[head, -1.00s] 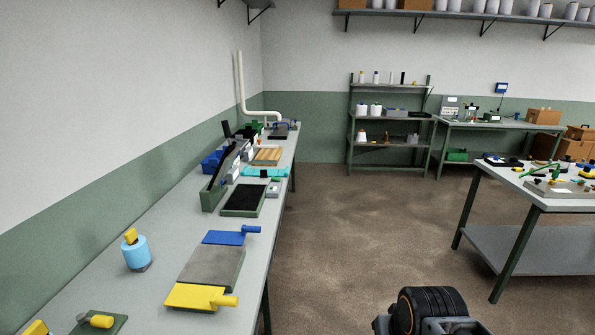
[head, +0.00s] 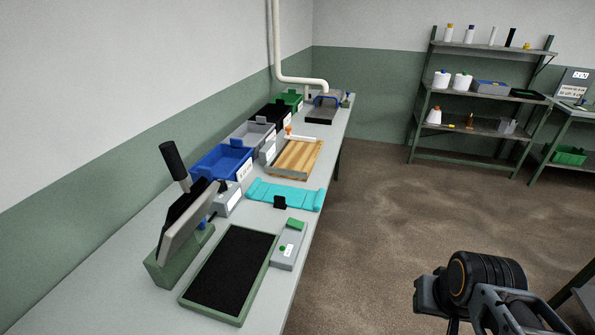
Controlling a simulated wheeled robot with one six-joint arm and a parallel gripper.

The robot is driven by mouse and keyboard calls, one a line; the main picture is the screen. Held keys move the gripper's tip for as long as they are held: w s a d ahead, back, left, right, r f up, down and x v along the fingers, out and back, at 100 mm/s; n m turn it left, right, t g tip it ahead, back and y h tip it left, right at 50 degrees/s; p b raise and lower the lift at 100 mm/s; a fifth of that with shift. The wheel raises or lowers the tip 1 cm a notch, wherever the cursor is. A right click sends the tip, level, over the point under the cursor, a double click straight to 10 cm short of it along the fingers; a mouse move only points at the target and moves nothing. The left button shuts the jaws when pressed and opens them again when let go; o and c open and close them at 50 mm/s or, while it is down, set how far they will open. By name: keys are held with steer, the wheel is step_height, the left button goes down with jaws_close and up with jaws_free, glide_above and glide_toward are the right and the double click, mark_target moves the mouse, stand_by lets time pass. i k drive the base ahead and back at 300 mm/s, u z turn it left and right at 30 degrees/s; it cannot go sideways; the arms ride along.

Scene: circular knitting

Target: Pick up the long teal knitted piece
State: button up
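The long teal knitted piece (head: 284,194) lies flat across the left workbench (head: 240,300), in the middle of its length. Parts of my own arm show at the lower right of the head view, well apart from the teal piece. My gripper's fingers cannot be made out.
A black-topped green tray (head: 230,270), a grey device (head: 288,245) and a lever press (head: 180,230) stand nearer on the bench. Behind the piece are a wooden board (head: 296,158) and a blue bin (head: 222,162). Open floor (head: 380,235) lies right of the bench.

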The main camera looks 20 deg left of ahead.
mark_target(285, 192)
steer(key=i, duration=2.1)
steer(key=u, duration=4.75)
